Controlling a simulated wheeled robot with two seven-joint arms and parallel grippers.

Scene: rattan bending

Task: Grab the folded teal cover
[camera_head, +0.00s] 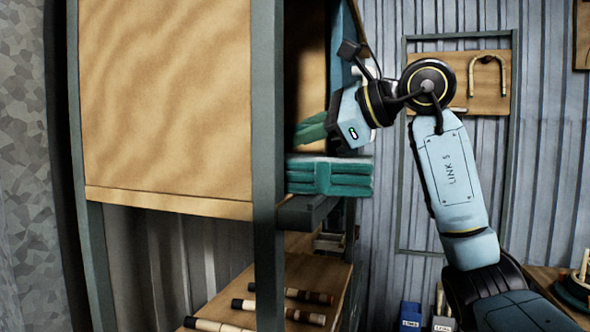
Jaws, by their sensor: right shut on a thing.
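A folded teal cover (330,181) lies flat in layers on a dark shelf, with a band across its middle. My right gripper (318,130) reaches in from the right, just above this cover, and points left into the cabinet. It is shut on a dark green-teal piece (310,132) that looks like folded cloth. The jaw tips are partly hidden and in shadow, so I cannot tell whether this piece joins the cover below. My left gripper is not in view.
A grey cabinet post (267,170) and a wooden panel (165,95) stand left of the gripper. Dark-tipped rods (290,293) lie on the lower wooden shelf (315,275). A rattan arch (489,74) hangs on the back wall's board.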

